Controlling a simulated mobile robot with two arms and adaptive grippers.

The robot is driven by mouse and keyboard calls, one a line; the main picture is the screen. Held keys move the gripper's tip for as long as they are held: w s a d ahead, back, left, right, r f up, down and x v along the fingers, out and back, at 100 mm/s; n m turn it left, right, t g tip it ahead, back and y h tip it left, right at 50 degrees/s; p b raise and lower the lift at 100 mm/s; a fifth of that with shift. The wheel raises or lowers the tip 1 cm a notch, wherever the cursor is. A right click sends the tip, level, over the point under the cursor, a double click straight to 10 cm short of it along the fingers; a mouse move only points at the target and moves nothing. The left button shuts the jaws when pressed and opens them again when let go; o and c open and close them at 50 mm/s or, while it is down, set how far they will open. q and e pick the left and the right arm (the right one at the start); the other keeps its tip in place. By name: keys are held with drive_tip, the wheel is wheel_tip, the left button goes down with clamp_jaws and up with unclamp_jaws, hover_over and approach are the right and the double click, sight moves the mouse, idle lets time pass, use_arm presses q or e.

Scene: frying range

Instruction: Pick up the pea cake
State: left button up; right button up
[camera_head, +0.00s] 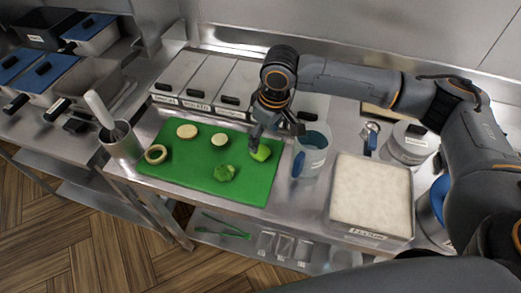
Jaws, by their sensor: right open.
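The pea cake appears to be the bright green round piece (262,154) on the right part of the green cutting board (190,182). A darker, rough green piece (225,173) lies to its left and nearer the front. My right gripper (268,138) points down just above and behind the bright green piece. Its jaws are open, and one finger covers part of that piece. I cannot tell whether the finger touches it. My left gripper is out of view.
A tan round (187,131), a pale round (219,139) and a ring (156,154) share the board. A clear blue-handled container (312,158) stands close right of the gripper. A white-filled bin (371,190) is farther right. A utensil pot (121,142) stands left.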

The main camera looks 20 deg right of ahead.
sight(261, 151)
drive_tip(key=f, duration=0.1)
drive_tip(key=f+p, duration=0.1)
drive_tip(key=f, duration=0.3)
drive_tip(key=shift+w+a+f+p, duration=0.15)
drive_tip(key=shift+a+f+p, duration=0.1)
drive_tip(key=shift+a+p, duration=0.1)
drive_tip(key=shift+f, duration=0.2)
drive_tip(key=c, duration=0.9)
